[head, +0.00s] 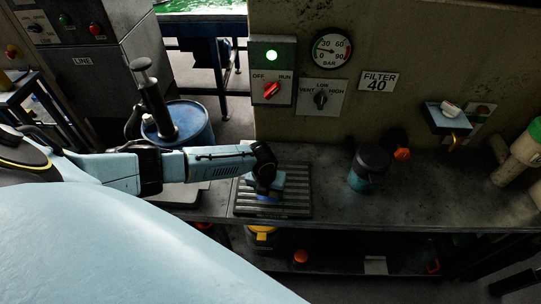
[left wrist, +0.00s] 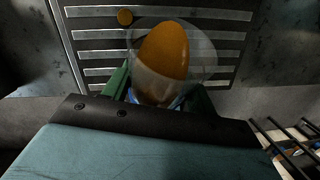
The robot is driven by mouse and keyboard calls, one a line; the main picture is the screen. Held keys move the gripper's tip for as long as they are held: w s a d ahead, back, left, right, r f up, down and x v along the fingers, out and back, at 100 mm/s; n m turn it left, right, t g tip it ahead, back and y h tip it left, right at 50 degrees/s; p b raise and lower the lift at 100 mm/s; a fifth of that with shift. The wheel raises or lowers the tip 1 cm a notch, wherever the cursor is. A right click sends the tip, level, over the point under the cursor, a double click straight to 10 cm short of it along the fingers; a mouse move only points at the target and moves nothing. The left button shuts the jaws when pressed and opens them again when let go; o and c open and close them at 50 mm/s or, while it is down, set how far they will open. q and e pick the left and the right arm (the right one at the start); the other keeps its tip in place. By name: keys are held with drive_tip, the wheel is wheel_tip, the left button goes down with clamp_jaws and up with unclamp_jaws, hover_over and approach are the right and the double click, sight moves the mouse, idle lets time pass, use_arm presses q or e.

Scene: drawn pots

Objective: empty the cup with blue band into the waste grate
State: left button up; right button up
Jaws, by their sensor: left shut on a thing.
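The cup with blue band (left wrist: 170,95) is clear-walled and held in my left gripper (left wrist: 157,92), between its two green fingers. In the left wrist view its mouth faces the upper part of the picture, and an orange content shows inside. The blue band shows near the fingers. In the head view the left gripper (head: 266,180) is over the waste grate (head: 296,205), a slatted metal panel on the bench; the cup is mostly hidden there.
A dark teal pot (head: 366,170) stands on the bench to the right, with an orange knob (head: 402,154) behind it. A blue drum (head: 190,128) stands behind my left arm. A wall panel with a red switch (head: 271,90) rises behind the bench.

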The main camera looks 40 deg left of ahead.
use_arm(q)
drive_tip(key=shift+g+b, duration=0.4)
drive_tip(key=shift+b, duration=0.1)
drive_tip(key=shift+w, duration=0.1)
idle(1.3)
drive_tip(key=shift+f+g+b, duration=0.1)
drive_tip(key=shift+g+b, duration=0.3)
drive_tip(key=shift+b, duration=0.2)
drive_tip(key=shift+h, duration=0.3)
idle(0.8)
drive_tip(key=shift+a+g+b, duration=0.1)
drive_tip(key=shift+g+b, duration=0.2)
drive_tip(key=shift+b, duration=0.2)
drive_tip(key=shift+w, duration=0.1)
idle(1.0)
drive_tip(key=shift+w+r+g+b, duration=0.1)
drive_tip(key=shift+r+g+b, duration=0.1)
drive_tip(key=shift+g+b, duration=0.35)
